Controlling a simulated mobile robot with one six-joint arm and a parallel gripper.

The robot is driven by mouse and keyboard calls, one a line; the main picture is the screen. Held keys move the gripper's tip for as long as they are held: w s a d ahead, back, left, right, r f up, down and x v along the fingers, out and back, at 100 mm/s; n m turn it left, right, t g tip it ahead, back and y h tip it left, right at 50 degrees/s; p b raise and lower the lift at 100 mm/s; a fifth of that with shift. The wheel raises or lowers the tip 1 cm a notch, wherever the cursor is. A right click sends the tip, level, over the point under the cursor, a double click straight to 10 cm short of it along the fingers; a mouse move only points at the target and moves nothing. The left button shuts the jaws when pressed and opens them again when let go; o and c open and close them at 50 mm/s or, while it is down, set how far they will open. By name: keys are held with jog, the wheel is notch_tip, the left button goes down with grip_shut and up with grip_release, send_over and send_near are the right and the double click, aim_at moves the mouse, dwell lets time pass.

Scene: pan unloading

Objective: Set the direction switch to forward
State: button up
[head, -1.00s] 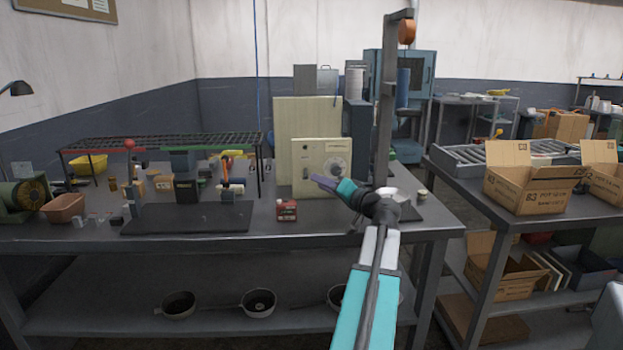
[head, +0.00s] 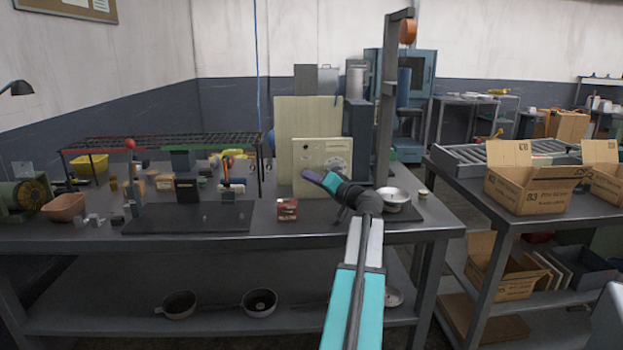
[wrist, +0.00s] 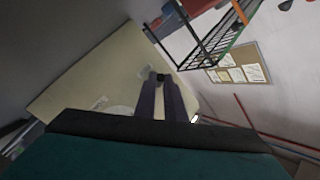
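A cream control panel (head: 322,152) with a round dial stands at the back of the bench in the head view. It fills the left of the wrist view (wrist: 85,85). A small black knob (wrist: 160,77), which may be the direction switch, shows at my fingertips in the wrist view; its setting cannot be read. My gripper (head: 307,174) has purple fingers and is in front of the panel's lower left. In the wrist view the fingers (wrist: 160,87) stand a little apart with a gap between them. The knob appears just beyond the tips; contact cannot be told.
A small red box (head: 287,209) sits on the bench below my gripper. A metal pan (head: 393,196) stands to the right of my arm, near a grey upright post (head: 387,110). A wire rack (head: 170,142) is at the left. The bench's front strip is mostly clear.

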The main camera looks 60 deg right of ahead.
jog(key=shift+d, duration=0.1)
grip_shut()
jog(key=shift+r+g+p, duration=0.3)
jog(key=shift+r+p, duration=0.05)
jog(key=shift+p, duration=0.6)
jog(key=shift+r+m+g+p, duration=0.3)
jog(key=shift+m+g+p, duration=0.1)
jog(key=shift+p, duration=0.85)
jog(key=r+m+g+y+p, duration=0.1)
jog(key=g+p, duration=0.1)
jog(key=p, duration=0.3)
jog(key=r+m+g+y+p, duration=0.1)
jog(key=g+y+p, duration=0.1)
jog(key=p, duration=0.4)
jog(key=r+m+g+y+p, duration=0.1)
jog(key=g+y+p, duration=0.1)
jog(key=p, duration=0.4)
jog(key=shift+w+d+r+m, duration=0.3)
jog(key=shift+d+m, duration=0.1)
jog(key=shift+p, duration=0.35)
jog(key=o, duration=0.6)
grip_release()
